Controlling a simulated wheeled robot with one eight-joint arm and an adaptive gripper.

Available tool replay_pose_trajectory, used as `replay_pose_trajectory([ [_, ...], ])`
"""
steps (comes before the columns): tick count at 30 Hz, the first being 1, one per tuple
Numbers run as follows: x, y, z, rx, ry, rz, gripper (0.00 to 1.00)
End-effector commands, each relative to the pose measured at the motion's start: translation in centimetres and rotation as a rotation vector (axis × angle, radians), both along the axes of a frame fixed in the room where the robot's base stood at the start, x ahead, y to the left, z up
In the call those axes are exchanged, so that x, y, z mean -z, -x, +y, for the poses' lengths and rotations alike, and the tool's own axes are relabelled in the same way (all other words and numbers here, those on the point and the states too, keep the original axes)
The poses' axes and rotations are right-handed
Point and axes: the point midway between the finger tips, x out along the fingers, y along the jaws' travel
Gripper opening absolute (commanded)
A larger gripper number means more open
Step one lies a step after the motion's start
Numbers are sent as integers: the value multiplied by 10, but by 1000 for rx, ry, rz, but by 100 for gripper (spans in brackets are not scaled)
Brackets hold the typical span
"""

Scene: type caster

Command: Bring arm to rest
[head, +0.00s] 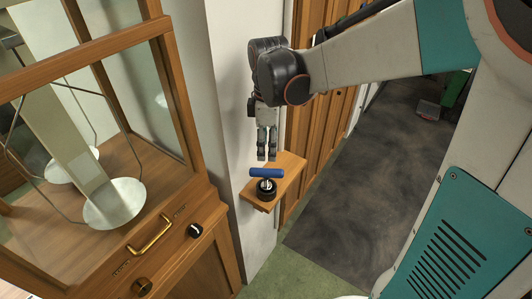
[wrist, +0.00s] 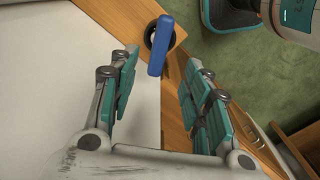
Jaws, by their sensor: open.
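My gripper (head: 267,144) hangs pointing down from my arm, over a small wooden shelf on the wall. It is open, and nothing shows between its fingers. In the wrist view the two teal-padded fingers (wrist: 158,98) stand wide apart. Below the gripper, a blue bar-shaped handle (head: 266,173) sits on top of a round black object (head: 266,189) on the shelf. The blue handle (wrist: 160,45) also shows in the wrist view, ahead of the fingertips, with the black round part partly hidden behind it. The gripper appears apart from it.
The small wooden shelf (head: 290,178) juts from the white wall. A wooden, glazed balance case (head: 165,95) with metal pans (head: 115,205) stands at left, above a cabinet with a brass handle (head: 150,234). A wooden door (head: 312,130) is behind. Dark mat and green floor lie at right.

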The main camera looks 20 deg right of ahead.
Motion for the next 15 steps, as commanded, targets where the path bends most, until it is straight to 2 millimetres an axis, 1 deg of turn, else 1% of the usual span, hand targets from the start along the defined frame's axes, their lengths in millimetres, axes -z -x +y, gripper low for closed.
replay_pose_trajectory([
  [1,-4,0,0,0,0,0,44],
  [5,-9,0,0,0,0,0,44],
  [15,-9,0,0,0,0,0,44],
])
